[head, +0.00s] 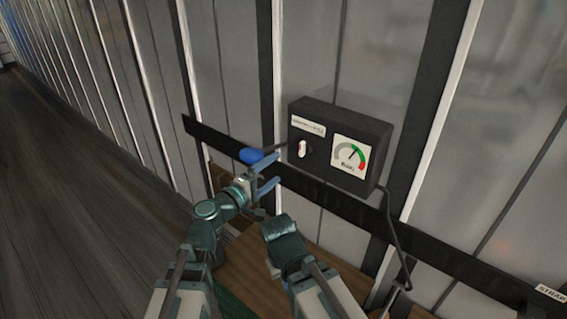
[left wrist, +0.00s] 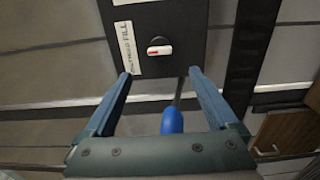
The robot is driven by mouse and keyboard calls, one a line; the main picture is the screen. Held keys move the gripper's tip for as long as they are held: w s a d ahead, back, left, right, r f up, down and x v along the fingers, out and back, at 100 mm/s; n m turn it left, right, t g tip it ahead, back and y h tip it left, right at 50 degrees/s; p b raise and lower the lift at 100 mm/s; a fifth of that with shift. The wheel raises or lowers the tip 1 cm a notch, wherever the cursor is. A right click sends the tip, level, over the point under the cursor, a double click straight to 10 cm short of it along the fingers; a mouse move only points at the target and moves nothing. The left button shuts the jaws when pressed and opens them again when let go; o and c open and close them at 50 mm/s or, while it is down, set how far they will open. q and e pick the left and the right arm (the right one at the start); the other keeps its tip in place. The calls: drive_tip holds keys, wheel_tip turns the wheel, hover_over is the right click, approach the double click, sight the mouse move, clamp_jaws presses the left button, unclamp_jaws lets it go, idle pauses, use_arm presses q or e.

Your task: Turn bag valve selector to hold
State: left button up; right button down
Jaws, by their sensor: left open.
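The valve selector is a small white knob with a red mark (head: 302,148) on the front of a black box (head: 318,112). In the left wrist view the knob (left wrist: 159,49) lies beyond the fingertips, its red mark towards the label. A white label (head: 308,126) sits above the knob; in the wrist view the label (left wrist: 127,48) shows "FILL", the rest too small to read. My left gripper (head: 267,172) is open and empty, left of and below the knob, apart from it.
A blue-ended rod (head: 251,156) sticks out from the box's left side, close to my left gripper; its blue end (left wrist: 172,121) appears between the fingers in the wrist view. A gauge (head: 351,157) is right of the knob. A cable (head: 393,235) hangs at the box's right.

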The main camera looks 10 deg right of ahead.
use_arm(q)
drive_tip(key=shift+v, duration=0.9)
drive_tip(key=s+a+f+m+g+y, duration=0.3)
drive_tip(key=s+f+m+g, duration=0.1)
drive_tip(key=f, duration=0.4)
drive_tip(key=s+a+f+m+g+y, duration=0.2)
drive_tip(key=s+f+m+g+y, duration=0.15)
drive_tip(key=f, duration=0.45)
drive_tip(key=s+a+f+m+g+y, duration=0.1)
drive_tip(key=s+a+f+g+y, duration=0.15)
drive_tip(key=a, duration=0.45)
drive_tip(key=s+a+f+m+g+y, duration=0.1)
drive_tip(key=s+a+f+g+y, duration=0.2)
drive_tip(key=a, duration=0.5)
drive_tip(key=s+d+f+m+y+b, duration=0.1)
drive_tip(key=s+d+f+b, duration=0.2)
drive_tip(key=d, duration=0.2)
drive_tip(key=s+d+f+m+y+b, duration=0.1)
drive_tip(key=s+d+f+m+b, duration=0.1)
drive_tip(key=d, duration=0.4)
drive_tip(key=shift+s+d+f+b, duration=0.3)
drive_tip(key=shift+s+f+b, duration=0.45)
drive_tip(key=shift+s+f, duration=0.2)
drive_tip(key=shift+d, duration=0.1)
